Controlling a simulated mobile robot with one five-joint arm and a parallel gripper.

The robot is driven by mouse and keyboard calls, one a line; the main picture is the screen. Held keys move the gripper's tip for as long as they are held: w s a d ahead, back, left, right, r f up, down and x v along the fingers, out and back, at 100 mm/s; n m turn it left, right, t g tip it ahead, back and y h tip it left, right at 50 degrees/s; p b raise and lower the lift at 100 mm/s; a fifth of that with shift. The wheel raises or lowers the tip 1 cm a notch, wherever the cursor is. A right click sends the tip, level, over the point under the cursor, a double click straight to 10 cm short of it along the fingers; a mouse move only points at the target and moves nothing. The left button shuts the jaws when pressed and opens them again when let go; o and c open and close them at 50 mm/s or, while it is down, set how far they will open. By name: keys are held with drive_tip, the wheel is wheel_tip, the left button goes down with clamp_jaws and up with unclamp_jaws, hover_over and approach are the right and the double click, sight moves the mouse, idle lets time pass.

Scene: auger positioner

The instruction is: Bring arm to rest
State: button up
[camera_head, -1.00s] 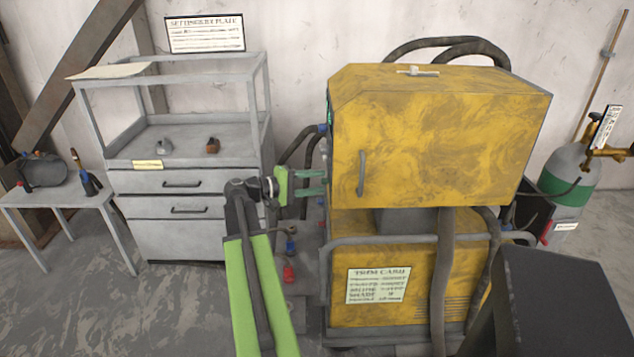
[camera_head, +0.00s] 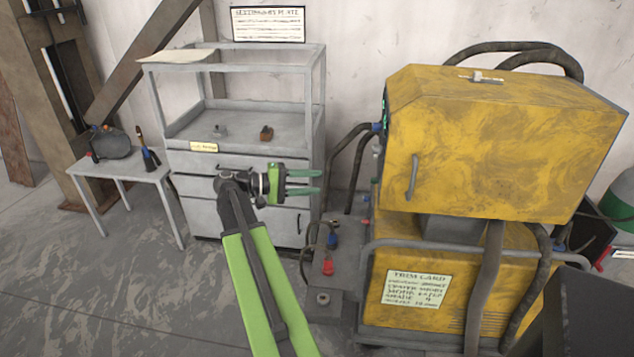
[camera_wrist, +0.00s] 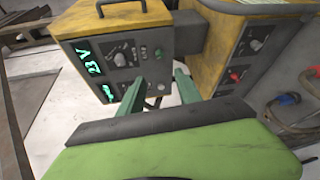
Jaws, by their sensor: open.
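My green arm reaches up from the bottom of the head view. My gripper (camera_head: 305,182) points right with its two green fingers apart and nothing between them. It hangs in front of the grey drawer cabinet (camera_head: 188,215), left of the yellow machine (camera_head: 500,150) and apart from it. In the wrist view the open fingers (camera_wrist: 158,90) point toward the machine's control panel (camera_wrist: 125,60), which has a lit green readout and several knobs.
A small side table (camera_head: 120,167) with a dark round tank stands at left. Hoses (camera_head: 350,170) and a low grey ledge (camera_head: 325,298) with red and blue fittings lie left of the machine. A dark box (camera_head: 580,320) fills the lower right. Open floor lies at lower left.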

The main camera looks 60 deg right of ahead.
drive_tip(key=w+a+r+n+t+h+p, duration=0.15)
drive_tip(key=w+a+n+t+p, duration=0.35)
drive_tip(key=w+a, duration=1)
drive_tip(key=w+a+f+n+t+y+p, duration=0.1)
drive_tip(key=a+f+y, duration=0.3)
drive_tip(key=a, duration=0.9)
drive_tip(key=w+a+f+n+t+y+p, duration=0.1)
drive_tip(key=a+f+t+y+p, duration=0.1)
drive_tip(key=a, duration=1.1)
drive_tip(key=w+a+f+t+y+p, duration=0.1)
drive_tip(key=a+f+y, duration=0.5)
drive_tip(key=a, duration=0.7)
drive_tip(key=w+t+y, duration=0.1)
drive_tip(key=t, duration=0.1)
drive_tip(key=shift+f+n+t+p, duration=0.15)
drive_tip(key=shift+n+t+p, duration=0.25)
drive_tip(key=shift+a, duration=0.1)
drive_tip(key=shift+c, duration=0.5)
